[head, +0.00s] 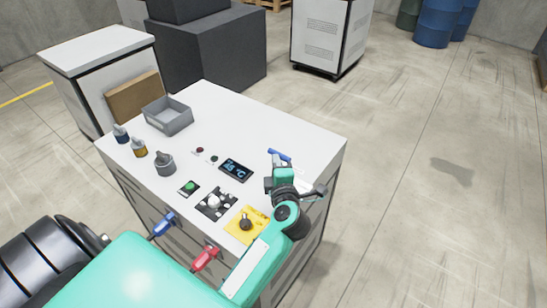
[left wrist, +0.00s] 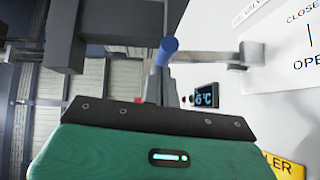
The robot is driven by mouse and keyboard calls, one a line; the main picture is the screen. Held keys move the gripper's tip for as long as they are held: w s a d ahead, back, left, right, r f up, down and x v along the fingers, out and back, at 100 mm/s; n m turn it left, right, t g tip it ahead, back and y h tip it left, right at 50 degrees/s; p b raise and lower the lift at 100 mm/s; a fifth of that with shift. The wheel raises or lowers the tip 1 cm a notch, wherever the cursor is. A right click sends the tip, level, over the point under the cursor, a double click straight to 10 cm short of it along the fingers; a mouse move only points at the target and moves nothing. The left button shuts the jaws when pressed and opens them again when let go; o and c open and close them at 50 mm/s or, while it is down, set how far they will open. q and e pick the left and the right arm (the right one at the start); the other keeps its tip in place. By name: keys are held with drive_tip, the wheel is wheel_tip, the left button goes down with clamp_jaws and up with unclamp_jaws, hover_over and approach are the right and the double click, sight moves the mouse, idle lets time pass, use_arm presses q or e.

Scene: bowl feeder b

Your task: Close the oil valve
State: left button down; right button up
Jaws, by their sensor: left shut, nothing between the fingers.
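The oil valve is a flat metal lever (left wrist: 205,55) with a blue grip (left wrist: 168,47) on its end. In the left wrist view the lever runs left from its pivot at a white panel marked CLOSE and OPEN. The blue grip (head: 279,154) also shows in the head view, near the cabinet top's right side. My left gripper (head: 277,163) is shut and empty, right beside the grip. In the left wrist view its fingertips (left wrist: 160,72) lie just below the blue grip; I cannot tell whether they touch it. My right gripper is out of view.
The white cabinet top (head: 235,115) holds a display (head: 236,169), a green button (head: 190,187), a black knob on a yellow plate (head: 245,223) and a grey tray (head: 168,116). Blue (head: 162,224) and red (head: 206,258) handles stick out in front. Floor at the right is free.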

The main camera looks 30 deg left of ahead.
sight(283, 157)
use_arm(q)
drive_tip(key=w+p, duration=0.1)
drive_tip(key=p, duration=0.1)
drive_tip(key=w+r+p, duration=0.1)
drive_tip(key=w+p, duration=0.1)
drive_tip(key=shift+d+r, duration=0.15)
drive_tip(key=w+f+p, duration=0.1)
drive_tip(key=w+p, duration=0.1)
drive_tip(key=w, duration=0.4)
drive_tip(key=shift+d, duration=0.2)
drive_tip(key=shift+f, duration=0.1)
drive_tip(key=shift+d, duration=0.1)
idle(0.4)
